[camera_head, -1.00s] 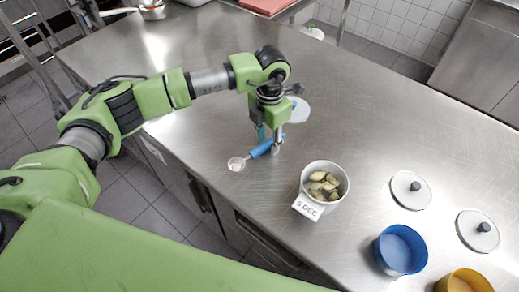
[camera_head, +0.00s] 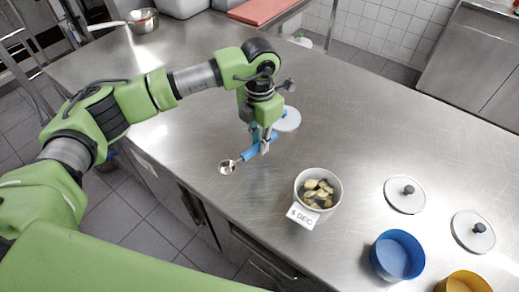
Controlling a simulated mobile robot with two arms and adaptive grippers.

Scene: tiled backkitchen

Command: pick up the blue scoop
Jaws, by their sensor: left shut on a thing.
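The blue scoop (camera_head: 248,153) has a blue handle and a small round metal bowl (camera_head: 227,167) at its left end. It is near the front-left edge of the steel worktop (camera_head: 330,110). My left gripper (camera_head: 260,143) points down and is shut on the handle, with a finger on either side. I cannot tell for sure whether the scoop is clear of the worktop. My right gripper is not in view.
A white tub (camera_head: 318,197) with pale pieces and a label stands right of the scoop. A white-grey lid (camera_head: 287,119) lies behind the gripper. Two more lids (camera_head: 405,194), (camera_head: 473,231), a blue container (camera_head: 397,255) and a yellow container (camera_head: 465,282) stand at right. The worktop's middle is clear.

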